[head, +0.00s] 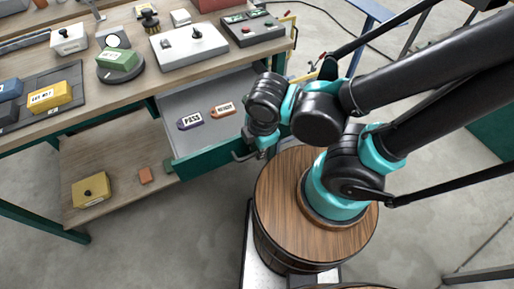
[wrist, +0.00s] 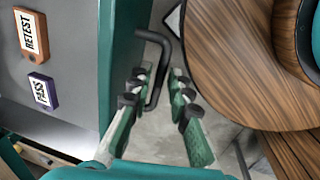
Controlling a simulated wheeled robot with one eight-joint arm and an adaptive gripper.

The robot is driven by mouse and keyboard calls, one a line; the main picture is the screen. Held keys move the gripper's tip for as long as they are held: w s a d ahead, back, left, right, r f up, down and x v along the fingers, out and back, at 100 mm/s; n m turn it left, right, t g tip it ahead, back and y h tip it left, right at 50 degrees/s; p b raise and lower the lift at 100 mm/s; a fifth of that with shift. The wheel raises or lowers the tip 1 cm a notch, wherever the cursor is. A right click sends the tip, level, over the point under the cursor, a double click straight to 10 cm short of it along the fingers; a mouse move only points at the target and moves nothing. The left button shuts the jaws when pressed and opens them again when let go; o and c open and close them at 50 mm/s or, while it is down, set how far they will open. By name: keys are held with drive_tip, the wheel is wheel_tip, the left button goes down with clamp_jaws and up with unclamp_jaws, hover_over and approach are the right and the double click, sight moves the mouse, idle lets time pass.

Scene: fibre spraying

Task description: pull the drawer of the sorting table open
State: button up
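The drawer (head: 180,107) of the sorting table (head: 137,88) is pulled out, and its grey inside shows. A purple PASS tag (head: 190,121) and an orange RETEST tag (head: 223,109) lie in it. The green drawer front (wrist: 119,50) carries a black bar handle (wrist: 163,62), partly hidden by my gripper in the head view. My gripper (wrist: 162,73) has its fingers apart, one on each side of the handle. The handle lies closer to the left finger, with a gap to the right finger; contact is unclear.
On the tabletop stand a grey box (head: 188,47), a dial scale with a green block (head: 118,60), a yellow box (head: 50,97) and a control box (head: 253,27). A lower shelf (head: 120,160) holds another yellow box (head: 91,190).

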wheel_tip(320, 180, up, 12)
drive_tip(key=s+d, duration=0.1)
drive_tip(key=s, duration=0.1)
idle(0.9)
drive_tip(key=shift+w+d+f, duration=0.1)
idle(0.4)
drive_tip(key=w+d+f+m+t+y, duration=0.1)
drive_tip(key=w+m, duration=0.5)
drive_tip(key=w, duration=0.4)
drive_tip(key=w+d+f+m+t, duration=0.1)
drive_tip(key=w+d+m, duration=0.1)
drive_tip(key=w+m, duration=0.6)
drive_tip(key=w+d+f+m+t+h, duration=0.15)
drive_tip(key=w+d+m+t, duration=0.25)
drive_tip(key=w+d+m, duration=1)
drive_tip(key=s+d+f+n+g, duration=0.3)
drive_tip(key=s+f, duration=0.4)
drive_tip(key=s, duration=0.5)
drive_tip(key=shift+d+n, duration=0.3)
drive_tip(key=shift+d, duration=0.15)
